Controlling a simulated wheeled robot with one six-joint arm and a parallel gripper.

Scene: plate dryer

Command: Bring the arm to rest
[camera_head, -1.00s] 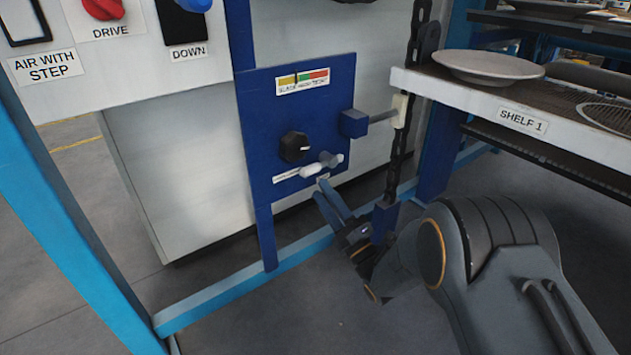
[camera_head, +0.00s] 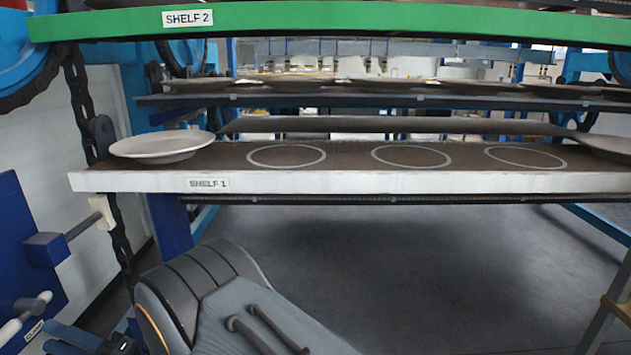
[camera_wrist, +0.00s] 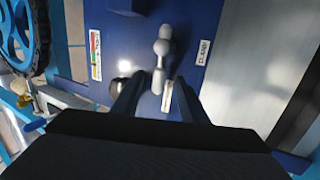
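My gripper (camera_wrist: 155,92) is open and empty in the wrist view, its two dark fingers apart. A grey clamp lever (camera_wrist: 161,58) with rounded ends stands on the blue panel (camera_wrist: 135,50) just beyond the fingertips, roughly in line with the gap. I see no contact. In the head view, my bent arm fills the lower left and my gripper (camera_head: 75,338) is partly cut off at the bottom edge, close to the lever (camera_head: 36,304) and the blue panel (camera_head: 15,245).
Shelf 1 (camera_head: 350,183) crosses above my arm, with a plate (camera_head: 162,146) at its left end and empty ring marks to the right. The green Shelf 2 (camera_head: 380,22) is higher. A chain (camera_head: 118,215) hangs between panel and shelf. Open floor (camera_head: 420,260) lies underneath.

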